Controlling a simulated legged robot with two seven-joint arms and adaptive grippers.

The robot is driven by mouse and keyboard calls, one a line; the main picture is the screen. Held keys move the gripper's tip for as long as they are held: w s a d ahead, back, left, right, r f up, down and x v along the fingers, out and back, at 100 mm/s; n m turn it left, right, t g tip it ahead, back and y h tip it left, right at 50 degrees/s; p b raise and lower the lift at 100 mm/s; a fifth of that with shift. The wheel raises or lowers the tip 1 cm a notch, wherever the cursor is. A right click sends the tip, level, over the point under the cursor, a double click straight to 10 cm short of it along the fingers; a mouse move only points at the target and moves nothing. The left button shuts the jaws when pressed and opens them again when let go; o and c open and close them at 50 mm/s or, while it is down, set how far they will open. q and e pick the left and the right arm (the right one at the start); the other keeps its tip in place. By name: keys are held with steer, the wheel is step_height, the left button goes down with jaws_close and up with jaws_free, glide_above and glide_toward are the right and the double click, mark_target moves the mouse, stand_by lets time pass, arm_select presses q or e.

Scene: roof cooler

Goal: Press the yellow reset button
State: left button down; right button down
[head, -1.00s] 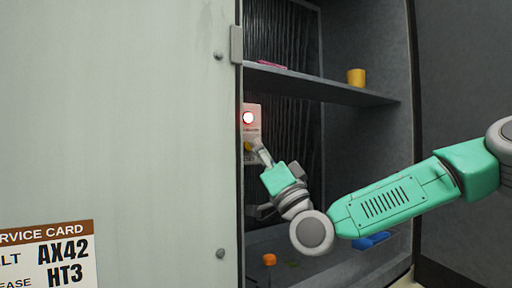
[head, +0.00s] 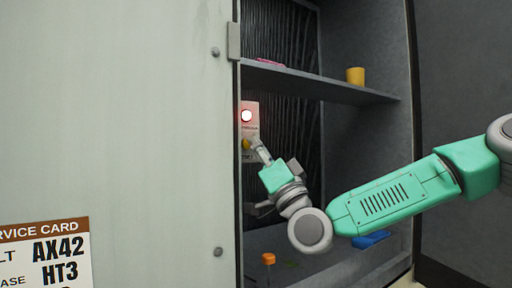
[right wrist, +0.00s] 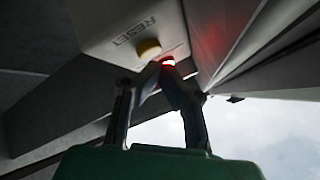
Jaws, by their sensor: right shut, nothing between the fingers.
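The yellow reset button (head: 246,144) is on a pale control box (head: 251,128) inside the open cabinet, below a lit red lamp (head: 247,116). In the right wrist view the yellow button (right wrist: 149,48) sits beside the word RESET, with the red glow (right wrist: 168,61) close by. My right gripper (head: 255,143) is shut and empty, its fingertips just right of the button. The right wrist view shows the closed fingertips (right wrist: 160,68) very near the button; I cannot tell whether they touch it. My left gripper is not in view.
A large pale door panel (head: 120,110) fills the left, its edge close to the box. A shelf (head: 320,84) above my right gripper holds a yellow cup (head: 355,75) and a pink item (head: 270,63). An orange-topped object (head: 268,258) and a blue item (head: 370,239) lie below.

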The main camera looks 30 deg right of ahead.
steer(key=shift+s+r, duration=0.1)
steer(key=shift+r, duration=0.25)
